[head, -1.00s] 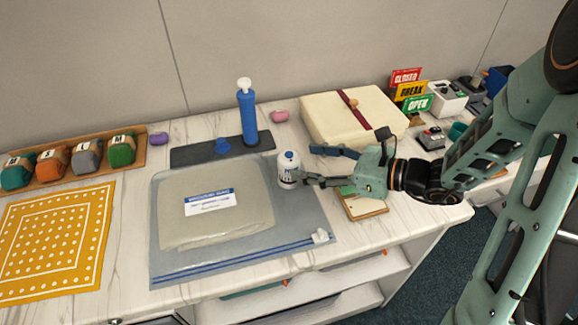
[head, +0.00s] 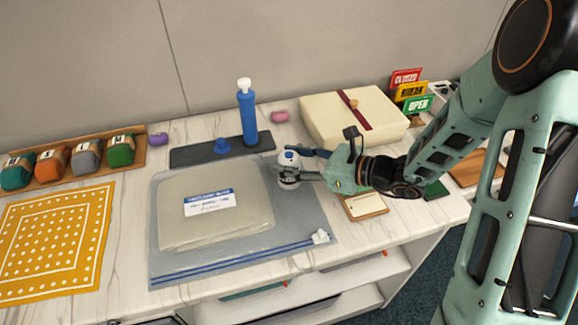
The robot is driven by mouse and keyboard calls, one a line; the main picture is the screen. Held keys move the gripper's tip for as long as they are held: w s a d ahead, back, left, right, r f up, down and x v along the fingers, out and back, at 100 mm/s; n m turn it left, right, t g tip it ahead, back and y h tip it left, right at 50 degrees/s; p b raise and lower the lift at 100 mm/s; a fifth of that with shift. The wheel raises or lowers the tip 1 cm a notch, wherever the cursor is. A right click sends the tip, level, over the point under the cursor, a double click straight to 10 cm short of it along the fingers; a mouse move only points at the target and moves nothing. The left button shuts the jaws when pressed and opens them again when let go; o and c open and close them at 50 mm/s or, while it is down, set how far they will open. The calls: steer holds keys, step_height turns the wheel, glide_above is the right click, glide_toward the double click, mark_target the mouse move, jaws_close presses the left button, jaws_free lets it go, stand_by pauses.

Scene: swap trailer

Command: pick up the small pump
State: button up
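The small pump (head: 289,157) is a white, rounded device with a blue button on top. It stands upright by the upper right part of a clear storage bag (head: 302,222) that holds a beige folded bundle (head: 215,225). My gripper (head: 284,164) reaches in from the right, low over the table. Its fingers are apart, one on the near side of the pump and one on the far side. The near finger hides part of the pump's lower body. Whether either finger touches the pump is not clear.
A tall blue hand pump (head: 248,115) stands on a dark mat (head: 190,155) behind the bag. A cream box (head: 340,110) lies at the back right. A small notepad (head: 366,207) lies under my wrist. A yellow dotted cloth (head: 50,240) lies at left.

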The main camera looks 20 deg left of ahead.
steer(key=c, duration=0.9)
steer(key=shift+c, duration=0.2)
steer(key=shift+r, duration=0.2)
